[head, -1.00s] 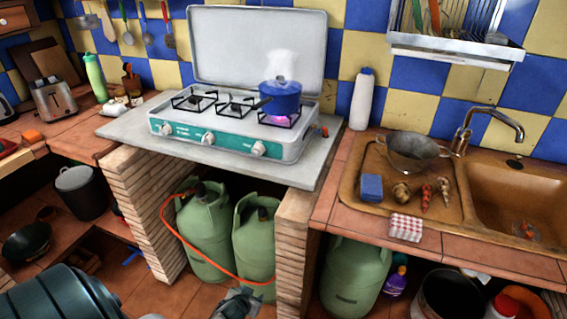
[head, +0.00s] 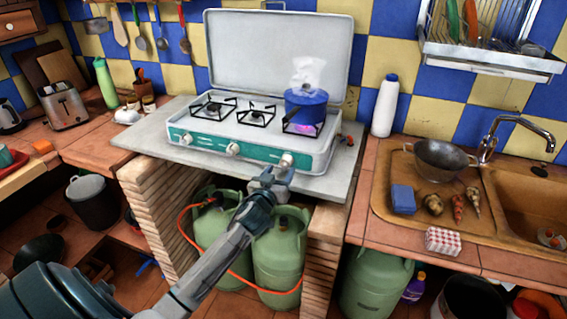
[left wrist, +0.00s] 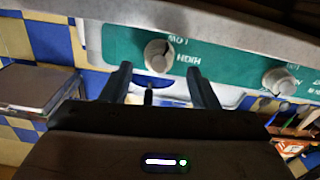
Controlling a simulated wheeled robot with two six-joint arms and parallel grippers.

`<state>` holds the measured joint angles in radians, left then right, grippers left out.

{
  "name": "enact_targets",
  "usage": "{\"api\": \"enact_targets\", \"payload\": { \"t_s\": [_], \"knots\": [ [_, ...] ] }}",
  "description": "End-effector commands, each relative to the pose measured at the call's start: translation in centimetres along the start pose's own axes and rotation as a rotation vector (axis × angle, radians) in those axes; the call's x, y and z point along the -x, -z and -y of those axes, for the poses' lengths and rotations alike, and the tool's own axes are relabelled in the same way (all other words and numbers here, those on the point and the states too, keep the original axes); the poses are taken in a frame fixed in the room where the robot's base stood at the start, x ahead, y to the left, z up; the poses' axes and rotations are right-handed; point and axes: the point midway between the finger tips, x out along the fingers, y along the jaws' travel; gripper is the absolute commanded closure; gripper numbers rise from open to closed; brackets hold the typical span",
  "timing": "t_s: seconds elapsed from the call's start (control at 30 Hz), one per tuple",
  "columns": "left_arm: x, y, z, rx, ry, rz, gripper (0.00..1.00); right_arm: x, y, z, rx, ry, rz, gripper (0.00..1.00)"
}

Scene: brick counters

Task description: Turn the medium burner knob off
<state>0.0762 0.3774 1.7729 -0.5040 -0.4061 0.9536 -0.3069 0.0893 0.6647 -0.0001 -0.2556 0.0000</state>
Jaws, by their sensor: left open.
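The stove (head: 250,150) has a teal front panel with three white knobs: a left knob (head: 187,138), a middle knob (head: 233,149) and a right knob (head: 287,160). A purple flame burns under the blue pot (head: 306,108) on the right burner. My left gripper (head: 280,175) is just below and in front of the right knob. In the left wrist view, upside down, its open fingers (left wrist: 160,85) point at that knob (left wrist: 158,55), which shows between and beyond the tips, apparently untouched. LOW and HIGH labels sit beside it. Another knob (left wrist: 280,82) is to the right. My right gripper is out of view.
The grey slab (head: 150,135) under the stove juts out in front. Green gas bottles (head: 279,250) with an orange hose stand below it. The lid (head: 280,55) is raised behind the burners. The sink counter (head: 400,235) lies to the right.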

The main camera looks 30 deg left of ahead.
Motion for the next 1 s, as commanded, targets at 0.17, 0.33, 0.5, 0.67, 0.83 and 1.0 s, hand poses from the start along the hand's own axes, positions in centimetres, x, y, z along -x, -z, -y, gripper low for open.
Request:
{"api": "enact_targets", "payload": {
  "t_s": [0.17,0.33,0.5,0.67,0.83,1.0],
  "knots": [
    [-2.7,0.2,-0.1,0.001,0.000,0.000,0.45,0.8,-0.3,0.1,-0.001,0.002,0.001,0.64],
    [-3.7,0.0,0.0,0.000,0.000,0.001,0.45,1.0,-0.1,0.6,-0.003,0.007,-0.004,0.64],
    [-3.9,-0.1,0.0,0.000,-0.001,0.001,0.45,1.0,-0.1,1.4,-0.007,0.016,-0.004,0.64],
    [-3.9,-0.1,0.0,0.000,-0.001,0.001,0.53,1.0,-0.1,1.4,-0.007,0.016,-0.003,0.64],
    [-3.9,-0.1,0.0,0.000,-0.001,0.001,0.87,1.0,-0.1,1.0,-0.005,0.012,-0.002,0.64],
    [-3.8,-0.1,0.0,-0.003,-0.001,0.001,0.90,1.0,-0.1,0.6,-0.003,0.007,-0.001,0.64]
  ]
}}
